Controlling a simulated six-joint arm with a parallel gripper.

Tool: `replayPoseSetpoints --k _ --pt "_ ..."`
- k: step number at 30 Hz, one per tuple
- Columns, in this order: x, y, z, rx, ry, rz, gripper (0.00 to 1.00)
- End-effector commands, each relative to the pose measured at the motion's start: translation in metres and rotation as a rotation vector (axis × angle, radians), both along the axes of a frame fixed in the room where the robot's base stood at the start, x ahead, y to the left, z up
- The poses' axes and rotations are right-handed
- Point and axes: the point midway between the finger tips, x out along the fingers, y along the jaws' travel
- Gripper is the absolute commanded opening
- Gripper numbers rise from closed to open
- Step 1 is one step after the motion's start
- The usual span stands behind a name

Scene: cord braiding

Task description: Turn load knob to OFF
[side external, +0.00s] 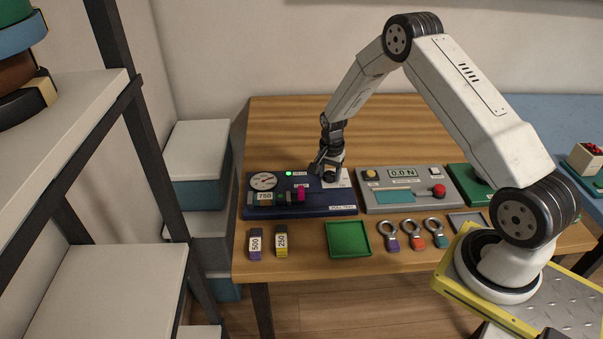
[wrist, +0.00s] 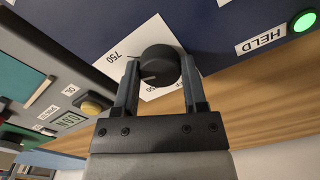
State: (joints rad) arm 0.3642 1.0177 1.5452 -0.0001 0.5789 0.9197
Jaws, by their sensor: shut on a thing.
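The load knob (wrist: 157,65) is a round black dial on a white label plate (wrist: 117,72) on the dark blue test panel (side external: 330,208). In the wrist view my gripper (wrist: 160,66) is shut on the knob, one finger on each side. A light mark shows on the knob's lower left rim. The label "750" is readable at the upper left of the plate; the lettering at the right is partly hidden by a finger. In the side view my gripper (side external: 325,170) reaches down at the panel's right end and hides the knob.
A green lamp (wrist: 303,21) beside the "HELD" label is lit. The blue panel also bears a gauge (side external: 263,181) and a block marked 750 (side external: 265,197). A grey panel (side external: 403,202) with a display stands close on the right. A green tray (side external: 347,239) lies in front.

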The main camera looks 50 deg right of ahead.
Motion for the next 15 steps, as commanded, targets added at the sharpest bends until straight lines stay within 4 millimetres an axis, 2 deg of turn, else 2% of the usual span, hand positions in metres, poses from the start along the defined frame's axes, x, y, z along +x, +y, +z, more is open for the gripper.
replayPoseSetpoints --k 15 --pt "-0.0004 -0.0005 0.0005 0.0 -0.001 0.488 0.0"
